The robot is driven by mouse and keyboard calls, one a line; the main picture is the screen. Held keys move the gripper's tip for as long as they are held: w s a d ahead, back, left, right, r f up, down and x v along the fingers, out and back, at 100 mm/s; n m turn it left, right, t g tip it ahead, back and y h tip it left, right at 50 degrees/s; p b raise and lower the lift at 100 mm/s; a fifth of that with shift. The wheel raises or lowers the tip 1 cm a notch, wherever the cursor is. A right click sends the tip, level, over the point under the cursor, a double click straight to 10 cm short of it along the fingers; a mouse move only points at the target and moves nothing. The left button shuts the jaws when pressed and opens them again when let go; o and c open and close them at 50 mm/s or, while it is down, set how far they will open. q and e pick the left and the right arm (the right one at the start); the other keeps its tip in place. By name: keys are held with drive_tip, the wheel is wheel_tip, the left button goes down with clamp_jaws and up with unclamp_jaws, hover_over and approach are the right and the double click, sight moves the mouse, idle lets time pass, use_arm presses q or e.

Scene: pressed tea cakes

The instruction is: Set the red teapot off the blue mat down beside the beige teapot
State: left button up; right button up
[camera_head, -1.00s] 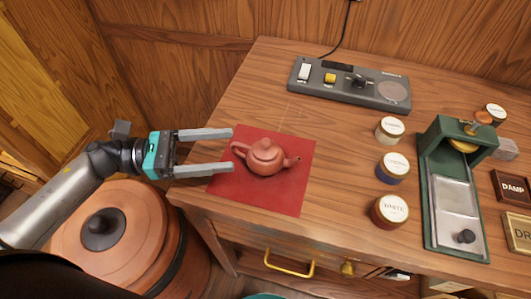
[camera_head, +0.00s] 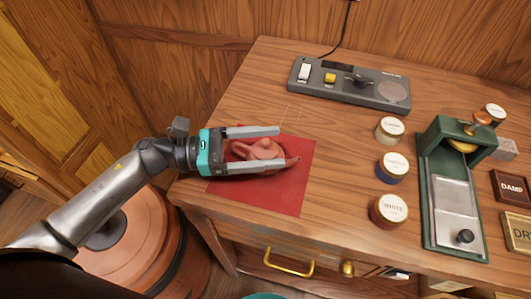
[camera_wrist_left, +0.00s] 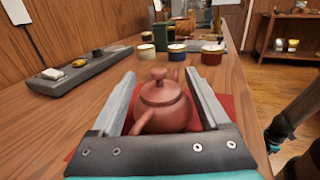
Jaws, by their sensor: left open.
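The red teapot (camera_head: 262,149) stands upright on a red mat (camera_head: 284,197) near the table's front left. No blue mat and no beige teapot show in these views. My left gripper (camera_head: 288,146) is open, with one finger on each side of the teapot's body. In the left wrist view the teapot (camera_wrist_left: 163,103) sits between the two fingers, and its lower part is partly hidden by the gripper. I cannot tell whether either finger touches it.
Three lidded jars (camera_head: 388,168) stand right of the mat, with a green press (camera_head: 427,190) beyond them. A grey control panel (camera_head: 345,88) lies at the back. Bare wood (camera_head: 345,150) lies between mat and jars.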

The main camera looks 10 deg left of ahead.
sight(266, 140)
use_arm(q)
drive_tip(key=c, duration=0.7)
clamp_jaws()
use_arm(e)
drive_tip(key=shift+w, duration=0.35)
drive_tip(key=shift+s, duration=0.3)
use_arm(q)
drive_tip(key=shift+r, duration=0.7)
wheel_tip(266, 140, up, 19)
drive_tip(key=p, duration=0.4)
drive_tip(key=shift+f, duration=0.2)
use_arm(e)
drive_tip(key=shift+s+a+r, duration=0.15)
drive_tip(key=shift+s+r, duration=0.05)
drive_tip(key=shift+r, duration=0.55)
drive_tip(key=shift+s+a+r, duration=0.2)
drive_tip(key=shift+s+r, duration=0.05)
drive_tip(key=shift+r, duration=0.45)
drive_tip(key=shift+s+a+r, duration=0.15)
drive_tip(key=shift+s+r, duration=0.05)
drive_tip(key=shift+r, duration=0.55)
